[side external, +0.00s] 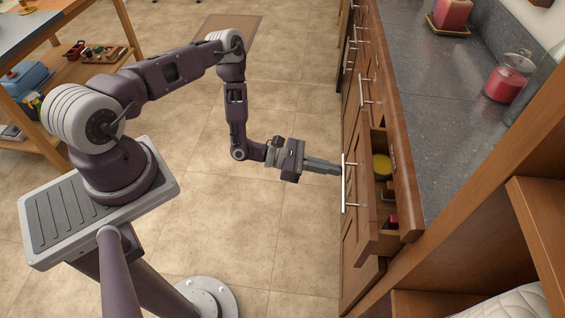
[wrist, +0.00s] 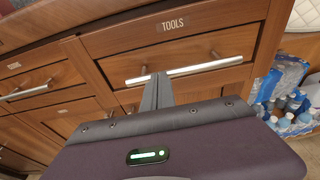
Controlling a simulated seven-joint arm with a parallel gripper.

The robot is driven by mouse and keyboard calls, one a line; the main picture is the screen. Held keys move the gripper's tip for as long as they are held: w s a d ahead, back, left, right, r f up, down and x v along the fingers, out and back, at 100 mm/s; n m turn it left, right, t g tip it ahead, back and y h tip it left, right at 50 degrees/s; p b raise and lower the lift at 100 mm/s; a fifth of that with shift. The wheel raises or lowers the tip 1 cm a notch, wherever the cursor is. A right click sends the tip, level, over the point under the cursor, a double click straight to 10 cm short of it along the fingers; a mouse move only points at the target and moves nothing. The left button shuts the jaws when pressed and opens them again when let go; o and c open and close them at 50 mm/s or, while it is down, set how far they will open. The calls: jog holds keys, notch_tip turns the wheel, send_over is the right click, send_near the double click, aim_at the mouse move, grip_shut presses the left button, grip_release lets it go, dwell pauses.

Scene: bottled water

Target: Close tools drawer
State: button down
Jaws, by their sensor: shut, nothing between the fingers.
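The tools drawer (side external: 361,205) stands partly open in the side external view, its inside showing between its front and the counter. My gripper (side external: 338,169) is shut and empty, pointing at the drawer front. Its fingertips (wrist: 159,77) overlap the handle in the wrist view and sit close beside it; I cannot tell whether they touch.
A yellow item (side external: 382,166) and a red item (side external: 393,221) lie inside the drawer. Another labelled drawer (wrist: 40,82) is to the left in the wrist view. Wrapped bottles (wrist: 285,95) stand at the right. The tiled floor (side external: 270,225) in front of the cabinets is clear.

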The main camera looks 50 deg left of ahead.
aim_at(358, 171)
jog(key=x, duration=0.4)
jog(key=r+x, duration=0.1)
jog(key=x, duration=0.1)
jog(key=shift+w+d, duration=0.15)
jog(key=shift+w+d+r, duration=0.15)
jog(key=shift+w+d, duration=0.1)
jog(key=shift+d, duration=0.05)
